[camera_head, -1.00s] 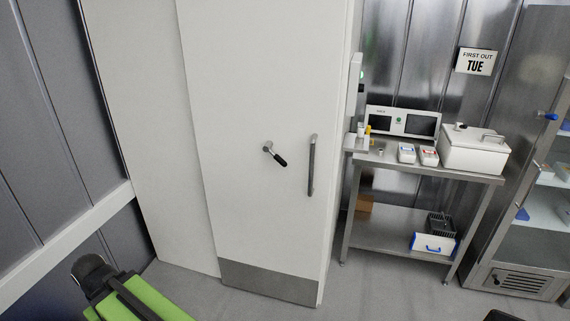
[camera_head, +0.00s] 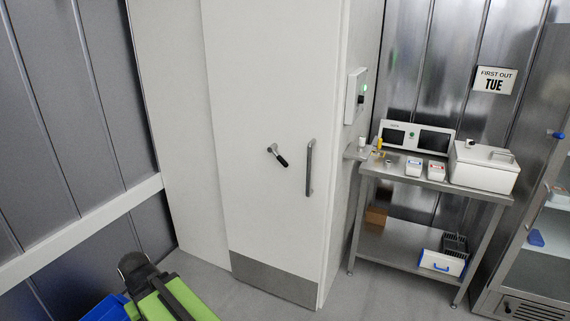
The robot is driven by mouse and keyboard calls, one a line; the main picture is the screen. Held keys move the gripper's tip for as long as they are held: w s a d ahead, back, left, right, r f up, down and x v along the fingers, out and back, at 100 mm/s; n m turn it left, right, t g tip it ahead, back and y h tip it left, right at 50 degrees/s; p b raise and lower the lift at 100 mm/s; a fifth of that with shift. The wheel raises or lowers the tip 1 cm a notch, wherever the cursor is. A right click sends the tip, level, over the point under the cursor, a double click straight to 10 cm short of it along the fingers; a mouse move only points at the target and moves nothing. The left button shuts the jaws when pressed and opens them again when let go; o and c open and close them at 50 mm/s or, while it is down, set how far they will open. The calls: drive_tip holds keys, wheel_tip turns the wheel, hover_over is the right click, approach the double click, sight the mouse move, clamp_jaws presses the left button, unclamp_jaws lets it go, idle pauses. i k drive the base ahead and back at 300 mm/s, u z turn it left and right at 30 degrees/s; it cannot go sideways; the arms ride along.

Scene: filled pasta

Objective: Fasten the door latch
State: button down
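A tall white door (camera_head: 260,110) with a grey kick plate at its foot stands in the middle of the view. The door latch (camera_head: 278,155) is a small lever with a metal hub and a black grip. Its grip points down and to the right. A vertical grey pull handle (camera_head: 309,167) is to the right of the latch. A green and black part, seemingly of my own arm, shows at the lower left, well short of the door. My gripper's fingers cannot be made out.
A steel table (camera_head: 430,182) with a white box (camera_head: 484,166) and a two-screen device (camera_head: 417,138) stands right of the door. A control box (camera_head: 355,96) with a green light is on the side wall. A blue bin (camera_head: 106,310) is at the lower left. Floor before the door looks clear.

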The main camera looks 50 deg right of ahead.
sight(271, 148)
drive_tip(key=z, duration=0.15)
drive_tip(key=i, duration=0.95)
drive_tip(key=u, duration=0.05)
